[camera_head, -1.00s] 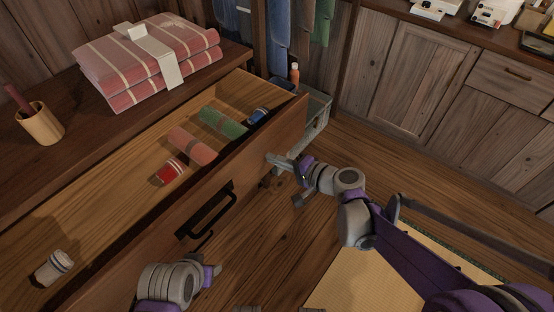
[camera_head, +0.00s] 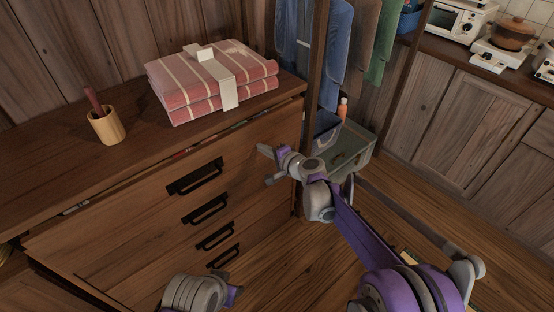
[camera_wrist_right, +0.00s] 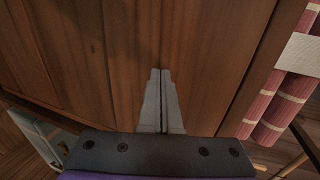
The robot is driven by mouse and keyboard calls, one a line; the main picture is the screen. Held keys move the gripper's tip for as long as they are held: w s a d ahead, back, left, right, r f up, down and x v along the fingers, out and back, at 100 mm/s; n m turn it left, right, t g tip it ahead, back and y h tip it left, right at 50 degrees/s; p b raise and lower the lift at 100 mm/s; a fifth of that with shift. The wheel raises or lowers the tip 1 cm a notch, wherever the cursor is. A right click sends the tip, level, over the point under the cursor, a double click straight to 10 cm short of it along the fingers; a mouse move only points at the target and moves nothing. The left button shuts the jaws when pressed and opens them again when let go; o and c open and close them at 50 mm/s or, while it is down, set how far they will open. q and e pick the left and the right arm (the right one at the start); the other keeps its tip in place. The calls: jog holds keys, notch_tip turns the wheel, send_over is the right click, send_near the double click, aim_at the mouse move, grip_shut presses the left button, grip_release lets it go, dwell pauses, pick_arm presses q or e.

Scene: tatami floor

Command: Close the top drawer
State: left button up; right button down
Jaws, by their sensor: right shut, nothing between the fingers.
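The top drawer (camera_head: 140,205) of the wooden dresser is almost fully in. A thin gap along its top edge still shows slivers of the things inside. Its black handle (camera_head: 195,177) is on the front. My right gripper (camera_head: 264,165) is at the right end of the drawer front, fingers together and empty. In the right wrist view the shut fingers (camera_wrist_right: 160,75) point at the wooden front (camera_wrist_right: 205,60); whether they touch it I cannot tell. My left gripper (camera_head: 230,285) is low in front of the dresser, mostly hidden by its own wrist, so its jaws are unclear.
Folded striped cloths (camera_head: 212,80) and a wooden cup (camera_head: 106,126) stand on the dresser top. Lower drawers with black handles are shut. A clothes rack with hanging clothes (camera_head: 335,50) and a greenish bin (camera_head: 345,150) are to the right. Open floor lies in front.

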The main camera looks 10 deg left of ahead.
aim_at(257, 142)
jog(key=shift+w+a+r, duration=0.15)
jog(key=shift+w+a, duration=0.75)
jog(key=shift+a, duration=0.3)
jog(key=shift+r, duration=0.1)
